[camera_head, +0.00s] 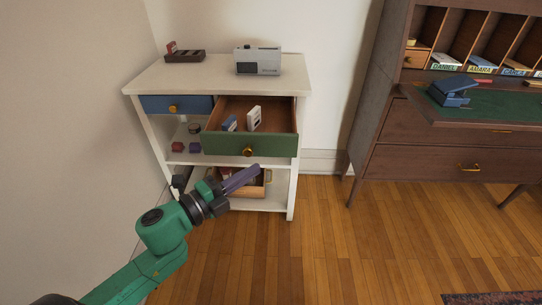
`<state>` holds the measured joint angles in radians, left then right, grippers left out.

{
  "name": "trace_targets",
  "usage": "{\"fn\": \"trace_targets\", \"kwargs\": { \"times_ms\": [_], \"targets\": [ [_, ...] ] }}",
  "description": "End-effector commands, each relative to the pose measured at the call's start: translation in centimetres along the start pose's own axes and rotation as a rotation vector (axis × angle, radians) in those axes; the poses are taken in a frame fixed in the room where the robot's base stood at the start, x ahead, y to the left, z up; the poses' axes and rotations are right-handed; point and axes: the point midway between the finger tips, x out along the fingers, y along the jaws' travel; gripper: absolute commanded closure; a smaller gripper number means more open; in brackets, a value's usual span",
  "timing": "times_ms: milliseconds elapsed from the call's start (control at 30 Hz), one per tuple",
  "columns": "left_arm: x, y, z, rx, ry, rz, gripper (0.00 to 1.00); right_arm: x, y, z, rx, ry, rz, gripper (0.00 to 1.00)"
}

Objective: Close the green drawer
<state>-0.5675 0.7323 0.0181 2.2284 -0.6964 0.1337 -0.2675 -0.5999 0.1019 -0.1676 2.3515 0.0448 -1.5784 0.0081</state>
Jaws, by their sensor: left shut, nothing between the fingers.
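The green drawer (222,146) is pulled out from the right side of the white shelf unit (134,88). It has a round gold knob (248,152) on its front. Inside the drawer lie a white item (254,117) and a blue item (229,124). My left gripper (256,170) is shut and empty, in front of and just below the green drawer front near the knob. I cannot tell whether it touches the drawer. My right gripper is out of view.
A blue drawer (190,104) beside it is shut. A grey device (257,60) and a dark tray (185,56) stand on top. A wooden box (258,190) sits on the low shelf, partly hidden. A dark desk (415,150) stands right; wooden floor (330,250) is clear between.

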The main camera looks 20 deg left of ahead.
Motion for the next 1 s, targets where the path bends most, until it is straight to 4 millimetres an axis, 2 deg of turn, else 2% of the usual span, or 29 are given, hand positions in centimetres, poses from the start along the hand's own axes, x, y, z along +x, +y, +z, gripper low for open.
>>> {"fn": "trace_targets", "kwargs": {
  "times_ms": [300,500,1000],
  "targets": [
    [5.9,-0.2,0.1,0.003,-0.002,-0.003,1.00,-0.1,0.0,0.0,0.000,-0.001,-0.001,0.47],
    [8.2,0.1,2.4,0.002,-0.004,0.000,1.00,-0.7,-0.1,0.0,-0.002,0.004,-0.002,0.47],
    [8.8,0.1,3.0,-0.002,-0.004,0.001,1.00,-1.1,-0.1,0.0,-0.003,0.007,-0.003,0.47]
  ]
}}
